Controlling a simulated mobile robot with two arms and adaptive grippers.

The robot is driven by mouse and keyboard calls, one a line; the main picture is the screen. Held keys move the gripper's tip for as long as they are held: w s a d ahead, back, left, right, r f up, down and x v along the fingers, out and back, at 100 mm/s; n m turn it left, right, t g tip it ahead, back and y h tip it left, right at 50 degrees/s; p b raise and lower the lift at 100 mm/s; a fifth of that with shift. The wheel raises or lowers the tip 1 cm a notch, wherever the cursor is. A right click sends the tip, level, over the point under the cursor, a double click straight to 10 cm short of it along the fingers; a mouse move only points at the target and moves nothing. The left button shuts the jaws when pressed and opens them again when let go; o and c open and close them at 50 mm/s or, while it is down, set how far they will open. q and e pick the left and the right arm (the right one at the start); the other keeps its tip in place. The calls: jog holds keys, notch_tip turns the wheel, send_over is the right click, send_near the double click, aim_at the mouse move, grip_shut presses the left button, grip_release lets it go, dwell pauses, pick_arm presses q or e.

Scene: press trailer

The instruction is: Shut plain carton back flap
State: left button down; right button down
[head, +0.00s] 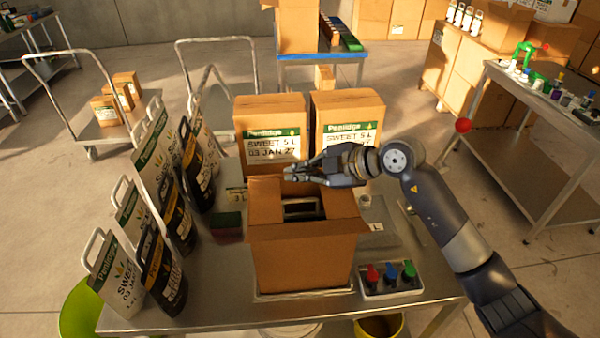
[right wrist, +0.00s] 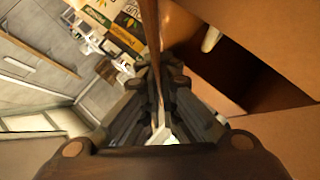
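The plain carton (head: 303,262) stands on the metal table, its top at least partly open. A grey-and-dark item shows inside it. Its back flap (head: 264,184) stands up at the carton's far side, partly hidden by my right gripper (head: 288,174). That gripper reaches in from the right, its fingertips at the flap's upper edge. In the right wrist view, a thin brown cardboard edge (right wrist: 155,50) runs down between the dark fingers (right wrist: 166,80). The fingers look close together, but whether they pinch the edge is unclear. My left gripper is out of view.
Two labelled cartons (head: 270,125) stand close behind the plain carton. Several jugs and bags (head: 160,265) crowd the table's left side. A button box (head: 390,278) sits at the front right. A side table (head: 550,160) is farther right.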

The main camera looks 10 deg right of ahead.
jog(key=s+f+n+t+b, duration=0.1)
jog(key=f+b, duration=0.1)
jog(key=b, duration=0.1)
jog(key=shift+t, duration=0.4)
jog(key=shift+s+r+n+t+y+b, duration=0.2)
jog(key=shift+n+t+y+b, duration=0.25)
jog(key=shift+b, duration=0.3)
jog(key=c, duration=1.9)
grip_release()
jog(key=v, duration=1.2)
